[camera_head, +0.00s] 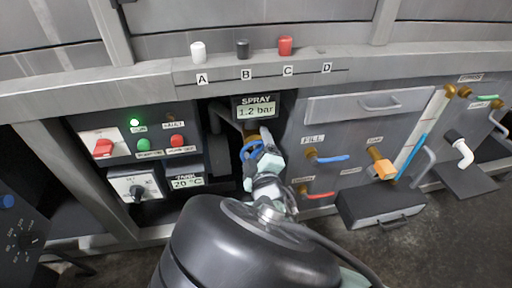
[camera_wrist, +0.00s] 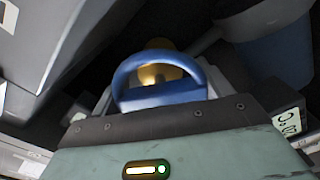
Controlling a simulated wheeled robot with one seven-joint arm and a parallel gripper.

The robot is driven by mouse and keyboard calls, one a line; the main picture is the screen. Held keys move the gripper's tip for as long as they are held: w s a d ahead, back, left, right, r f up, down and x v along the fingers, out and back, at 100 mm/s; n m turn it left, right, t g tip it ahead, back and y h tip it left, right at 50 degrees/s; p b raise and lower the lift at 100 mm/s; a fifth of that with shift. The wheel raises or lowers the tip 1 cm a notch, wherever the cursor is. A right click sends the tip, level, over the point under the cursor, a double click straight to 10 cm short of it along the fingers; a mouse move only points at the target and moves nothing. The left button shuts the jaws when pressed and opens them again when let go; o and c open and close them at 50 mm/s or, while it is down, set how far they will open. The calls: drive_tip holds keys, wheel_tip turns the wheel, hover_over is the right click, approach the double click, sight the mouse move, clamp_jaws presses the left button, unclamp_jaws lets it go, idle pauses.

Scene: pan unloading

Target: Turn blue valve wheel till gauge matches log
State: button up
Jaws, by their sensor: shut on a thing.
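The blue valve wheel (camera_head: 251,150) is in the middle of the panel, below the spray gauge (camera_head: 256,109), which reads 1.2 bar. My gripper (camera_head: 264,160) is at the wheel and shut on its rim. In the wrist view the blue valve wheel (camera_wrist: 160,97) stands upright between my fingers, with a brass stem (camera_wrist: 158,73) behind it. The near part of the rim is hidden by my gripper's body. No log showing a target value can be read in these frames.
A switch panel (camera_head: 150,122) with a green lamp and buttons is at left, above a tank display (camera_head: 187,182) reading 20 °C. Fill (camera_head: 332,158) and lower red (camera_head: 320,195) handles are close on the right. A grey box (camera_head: 380,208) juts out at lower right.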

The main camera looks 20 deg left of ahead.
drive_tip(key=shift+m, duration=0.3)
drive_tip(key=shift+r+m+p, duration=0.1)
drive_tip(key=shift+m+p, duration=0.6)
drive_tip(key=shift+m, duration=0.2)
drive_tip(key=shift+m+p, duration=0.6)
drive_tip(key=shift+m, duration=1.4)
drive_tip(key=o, duration=1)
drive_tip(key=p+v, duration=0.4)
drive_tip(key=v, duration=1.3)
drive_tip(key=shift+s+d, duration=0.15)
drive_tip(key=shift+d, duration=0.1)
